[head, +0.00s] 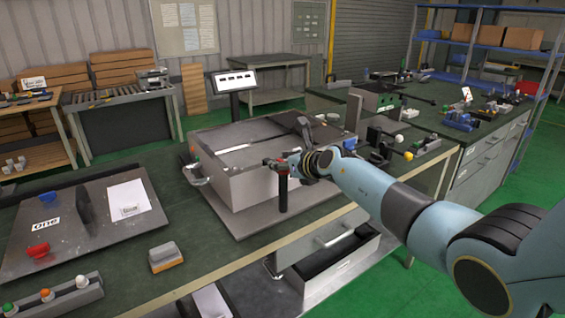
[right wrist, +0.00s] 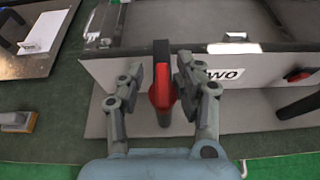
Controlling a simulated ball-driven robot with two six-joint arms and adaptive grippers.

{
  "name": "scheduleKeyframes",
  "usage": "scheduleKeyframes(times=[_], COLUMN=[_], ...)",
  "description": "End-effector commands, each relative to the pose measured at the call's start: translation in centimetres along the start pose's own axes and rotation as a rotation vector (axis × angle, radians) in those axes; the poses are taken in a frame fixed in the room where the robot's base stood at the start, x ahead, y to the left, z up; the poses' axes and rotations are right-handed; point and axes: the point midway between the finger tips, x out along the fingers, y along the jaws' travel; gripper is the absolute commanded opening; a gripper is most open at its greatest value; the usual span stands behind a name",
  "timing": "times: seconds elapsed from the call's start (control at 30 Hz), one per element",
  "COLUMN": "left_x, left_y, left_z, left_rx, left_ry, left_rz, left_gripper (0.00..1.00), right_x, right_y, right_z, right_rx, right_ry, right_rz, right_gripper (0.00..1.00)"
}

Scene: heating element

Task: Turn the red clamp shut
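A red clamp with a black handle (right wrist: 162,88) stands upright at the front wall of the large grey box, beside a label reading "TWO". It also shows in the head view, with its black lower part (head: 283,193) below my gripper. My right gripper (right wrist: 160,80) is open, with one finger on each side of the clamp. There seems to be a small gap at each side. In the head view my right gripper (head: 285,163) partly hides the clamp's red part. My left gripper is not in view.
The grey box (head: 237,187) stands on the green bench. A second red part (right wrist: 298,75) with a black handle is right of the label. A grey board (head: 100,225) marked "one" carries a red piece (head: 38,250). A grey-orange block (head: 165,257) lies on the bench.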

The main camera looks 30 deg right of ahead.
Motion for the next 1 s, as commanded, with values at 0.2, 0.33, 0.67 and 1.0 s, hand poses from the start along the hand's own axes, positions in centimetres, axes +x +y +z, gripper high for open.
scheduleKeyframes(times=[0.2,0.33,0.67,1.0], left_x=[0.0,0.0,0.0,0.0], left_y=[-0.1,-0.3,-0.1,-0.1], left_z=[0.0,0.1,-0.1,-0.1], left_rx=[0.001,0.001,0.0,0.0], left_ry=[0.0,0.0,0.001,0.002], left_rz=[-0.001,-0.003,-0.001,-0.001], left_gripper=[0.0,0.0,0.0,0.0], right_x=[0.0,-0.2,-4.6,-10.7], right_y=[-0.1,-0.1,-0.2,-0.2], right_z=[-0.1,-0.1,-0.2,-0.3], right_rx=[-0.001,-0.002,-0.006,-0.004], right_ry=[0.002,0.001,0.001,0.004], right_rz=[-0.001,-0.001,-0.001,-0.002], right_gripper=[0.37,0.37,0.37,0.37])
